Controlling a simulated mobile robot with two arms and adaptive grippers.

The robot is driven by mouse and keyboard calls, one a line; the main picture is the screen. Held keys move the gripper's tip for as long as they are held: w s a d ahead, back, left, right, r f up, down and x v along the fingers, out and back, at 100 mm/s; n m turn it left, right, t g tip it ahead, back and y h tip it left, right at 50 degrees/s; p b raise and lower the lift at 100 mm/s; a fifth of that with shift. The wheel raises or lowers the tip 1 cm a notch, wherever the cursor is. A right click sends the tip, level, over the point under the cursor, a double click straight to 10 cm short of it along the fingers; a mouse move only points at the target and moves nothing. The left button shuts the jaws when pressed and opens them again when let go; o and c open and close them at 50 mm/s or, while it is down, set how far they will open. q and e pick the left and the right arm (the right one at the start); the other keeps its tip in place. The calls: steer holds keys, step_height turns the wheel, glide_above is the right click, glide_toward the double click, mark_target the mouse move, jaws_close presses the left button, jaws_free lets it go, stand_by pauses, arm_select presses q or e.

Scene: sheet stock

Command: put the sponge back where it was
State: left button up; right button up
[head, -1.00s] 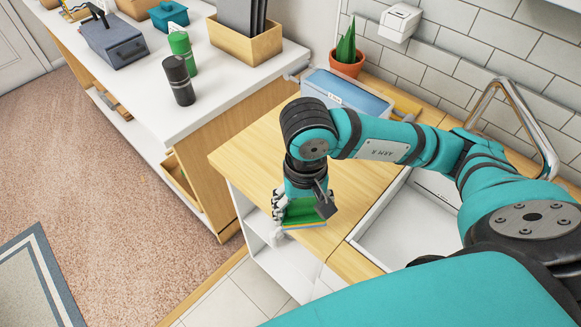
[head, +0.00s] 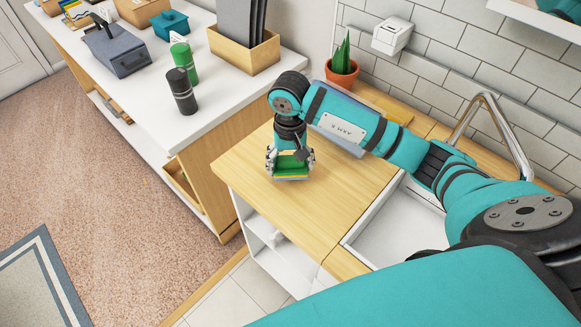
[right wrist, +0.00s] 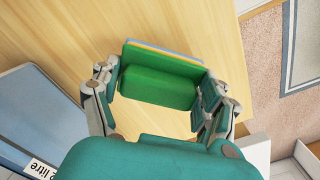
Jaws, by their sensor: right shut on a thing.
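The sponge (head: 291,164) is green on top with a yellow and a blue layer showing at its edge. It is between the fingers of my right gripper (head: 290,163), over the wooden worktop (head: 340,195) left of the sink. In the right wrist view the green sponge (right wrist: 160,82) spans the gap between the two fingers of my right gripper (right wrist: 160,95), which is shut on it. I cannot tell whether the sponge touches the worktop. My left gripper is not in view.
A blue-lidded container (right wrist: 38,115) stands behind my right arm. A white sink (head: 390,235) with a chrome tap (head: 505,125) lies to the right. A potted plant (head: 341,70) is at the back. Black and green cylinders stand on the white counter (head: 150,95). The worktop's front is clear.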

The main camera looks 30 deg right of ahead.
mark_target(290, 166)
step_height(290, 166, down, 2)
steer(key=shift+f+p, duration=0.25)
steer(key=shift+p, duration=0.45)
steer(key=shift+f, duration=0.45)
steer(key=shift+f, duration=0.2)
steer(key=o, duration=1.1)
steer(key=shift+r, duration=0.1)
